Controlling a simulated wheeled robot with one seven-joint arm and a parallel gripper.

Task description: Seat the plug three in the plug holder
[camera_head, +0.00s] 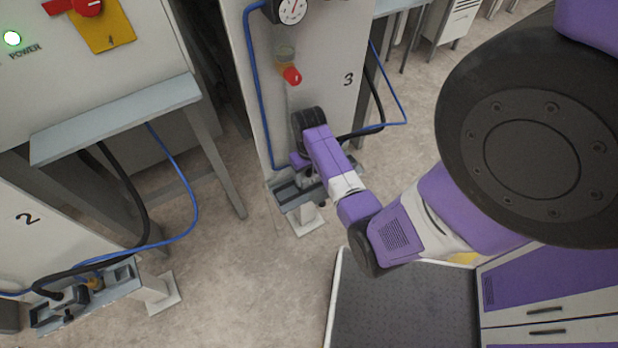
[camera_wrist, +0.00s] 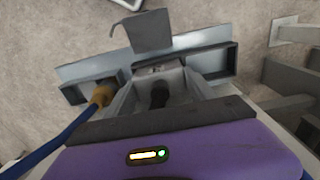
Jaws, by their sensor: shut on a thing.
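Plug three is a grey block with a black cable end (camera_wrist: 159,95); in the wrist view it is at the middle of the plug holder, partly hidden by my gripper. The plug holder (camera_wrist: 205,38) is a grey metal bar with open recesses and a raised grey flap on its far side. In the head view the plug holder (camera_head: 281,190) stands low at the front of machine 3. My gripper (camera_head: 303,176) is shut on the plug, right at the holder. I cannot tell how deep the plug sits.
A yellow connector (camera_wrist: 102,95) on a blue hose sits at the holder's left in the wrist view. Machine 3 (camera_head: 330,60) rises behind, with a gauge and red knob. Machine 2's similar holder (camera_head: 120,285) is at lower left. Open floor (camera_head: 240,280) lies between.

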